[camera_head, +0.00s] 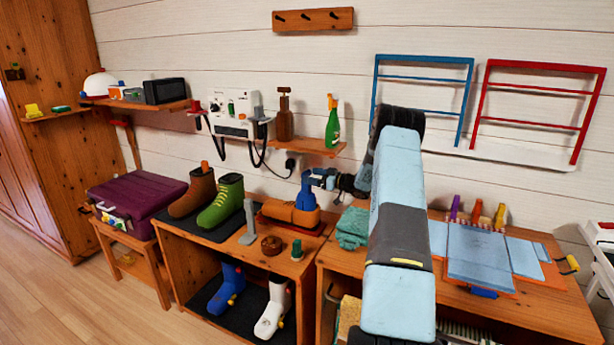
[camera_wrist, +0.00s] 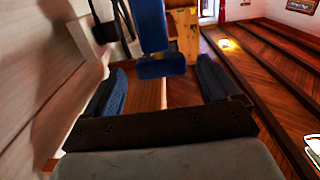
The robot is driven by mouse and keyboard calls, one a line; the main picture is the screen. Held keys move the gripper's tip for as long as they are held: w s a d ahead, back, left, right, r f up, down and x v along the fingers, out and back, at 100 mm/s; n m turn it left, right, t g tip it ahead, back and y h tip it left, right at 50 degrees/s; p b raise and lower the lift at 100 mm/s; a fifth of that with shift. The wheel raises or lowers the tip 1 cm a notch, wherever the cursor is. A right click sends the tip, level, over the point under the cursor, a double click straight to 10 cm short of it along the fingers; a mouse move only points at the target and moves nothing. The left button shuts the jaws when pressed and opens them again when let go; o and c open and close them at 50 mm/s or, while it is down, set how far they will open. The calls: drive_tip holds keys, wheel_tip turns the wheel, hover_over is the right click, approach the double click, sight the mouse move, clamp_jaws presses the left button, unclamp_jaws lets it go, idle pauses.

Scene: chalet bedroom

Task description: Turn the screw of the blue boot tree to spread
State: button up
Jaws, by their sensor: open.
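The blue boot tree (camera_head: 305,198) stands at the right end of the boot bench, by a brown-orange shoe (camera_head: 280,212). Whether it sits inside that shoe is unclear. My gripper (camera_head: 321,178) reaches in from the right at the height of its top and partly overlaps it in the head view. In the wrist view, my open gripper (camera_wrist: 160,86) has its two blue fingers wide apart. A blue bar with a wider end (camera_wrist: 161,66), seemingly part of the boot tree, shows between and beyond them. I see no contact. The screw itself is not clearly visible.
Brown and green boots (camera_head: 220,200) stand left on the bench (camera_head: 212,238); a grey post (camera_head: 249,222) and small round pieces stand in front. A shelf (camera_head: 308,145) with bottles hangs above. A teal cloth (camera_head: 353,228) lies on the right table. The floor at left is clear.

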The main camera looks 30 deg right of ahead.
sight(309, 175)
drive_tip(key=shift+x, duration=1.8)
